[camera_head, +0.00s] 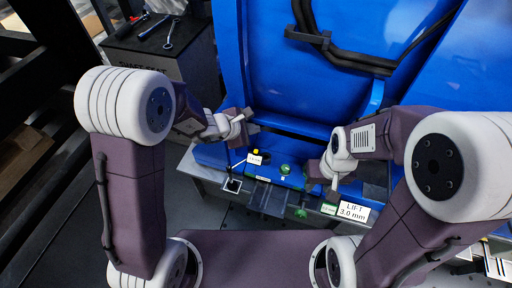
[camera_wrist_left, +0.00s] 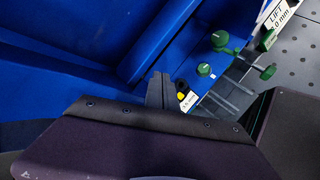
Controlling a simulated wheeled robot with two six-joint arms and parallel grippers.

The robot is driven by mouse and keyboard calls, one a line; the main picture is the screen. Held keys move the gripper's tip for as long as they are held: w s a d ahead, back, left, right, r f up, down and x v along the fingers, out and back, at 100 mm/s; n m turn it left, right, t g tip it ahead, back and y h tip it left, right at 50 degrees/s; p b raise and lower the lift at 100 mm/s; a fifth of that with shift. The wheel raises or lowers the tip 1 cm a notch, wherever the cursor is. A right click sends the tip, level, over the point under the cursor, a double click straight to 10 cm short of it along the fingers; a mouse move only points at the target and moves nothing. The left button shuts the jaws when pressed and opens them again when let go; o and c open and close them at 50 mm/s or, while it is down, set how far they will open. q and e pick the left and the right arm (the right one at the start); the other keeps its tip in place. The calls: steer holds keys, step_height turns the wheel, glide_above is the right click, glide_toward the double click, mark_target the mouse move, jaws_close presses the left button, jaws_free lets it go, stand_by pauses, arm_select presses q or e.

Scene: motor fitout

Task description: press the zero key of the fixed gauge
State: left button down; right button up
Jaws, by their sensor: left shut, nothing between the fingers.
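A small white display reading in mm (camera_head: 255,159), which looks like the fixed gauge, sits on the blue ledge, with a small yellow key (camera_head: 256,150) at its top. In the left wrist view the white display (camera_wrist_left: 189,102) and yellow key (camera_wrist_left: 181,95) lie just right of my fingertips. My left gripper (camera_head: 246,121) is shut and empty, behind and left of the key, apart from it in the head view. It also shows in the left wrist view (camera_wrist_left: 160,82). My right gripper (camera_head: 331,185) is low over the bench at right; its fingers are too small to judge.
Green knobs (camera_head: 285,169) stand on the ledge right of the gauge. A "LIFT 3.0 mm" sign (camera_head: 354,212) is at the front right. The big blue housing (camera_head: 330,85) rises behind. A dark cabinet (camera_head: 160,55) with tools stands at the back left.

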arm_select(q)
steer(key=b, duration=0.6)
glide_above(254, 154)
step_height(254, 154, down, 8)
steer(key=shift+r, duration=0.25)
steer(key=shift+f+b, duration=0.65)
steer(key=shift+b, duration=0.05)
stand_by(1.1)
steer(key=shift+f+b, duration=0.4)
steer(key=shift+b, duration=0.25)
steer(key=shift+f+b, duration=0.45)
steer(key=shift+b, duration=0.2)
stand_by(0.4)
stand_by(0.3)
steer(key=shift+r+p, duration=0.6)
steer(key=shift+r, duration=0.25)
